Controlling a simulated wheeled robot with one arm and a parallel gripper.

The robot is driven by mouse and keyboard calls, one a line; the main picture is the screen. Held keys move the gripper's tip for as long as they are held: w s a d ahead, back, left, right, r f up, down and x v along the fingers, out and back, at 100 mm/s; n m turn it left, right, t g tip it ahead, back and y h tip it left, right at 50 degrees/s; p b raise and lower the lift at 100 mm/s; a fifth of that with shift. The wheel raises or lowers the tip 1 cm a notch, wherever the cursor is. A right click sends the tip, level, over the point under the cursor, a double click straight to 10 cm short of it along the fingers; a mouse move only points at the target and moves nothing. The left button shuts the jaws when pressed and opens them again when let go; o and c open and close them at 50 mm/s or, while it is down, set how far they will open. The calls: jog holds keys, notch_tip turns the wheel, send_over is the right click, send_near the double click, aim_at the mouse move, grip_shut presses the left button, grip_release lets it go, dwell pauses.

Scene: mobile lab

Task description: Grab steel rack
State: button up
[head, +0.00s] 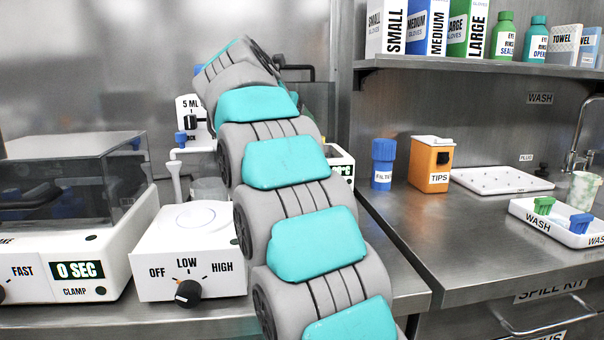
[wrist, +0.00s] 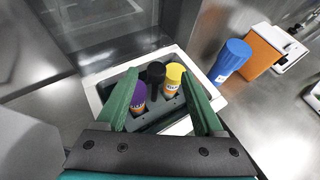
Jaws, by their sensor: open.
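My gripper (wrist: 159,78) shows in the wrist view with its two green fingers spread apart. Between and below them is a grey rack (wrist: 172,106), likely the steel rack, sitting inside a white open-topped box (wrist: 93,96). The rack holds a purple-capped tube (wrist: 138,97), a black-capped tube (wrist: 156,72) and a yellow-capped tube (wrist: 173,75). The fingers reach toward the rack from either side; I cannot tell whether they touch it. In the head view my arm hides the rack and most of my gripper.
A blue filter container (head: 382,165) and an orange tips box (head: 430,165) stand on the right counter. A stirrer (head: 190,252) and a clear-lidded shaker (head: 75,240) stand at left. A shelf (head: 480,66) with glove boxes hangs above.

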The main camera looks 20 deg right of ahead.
jog(key=shift+a+x, duration=0.2)
jog(key=shift+x, duration=2.05)
jog(key=shift+w+f, duration=0.1)
jog(key=shift+w, duration=0.05)
grip_shut()
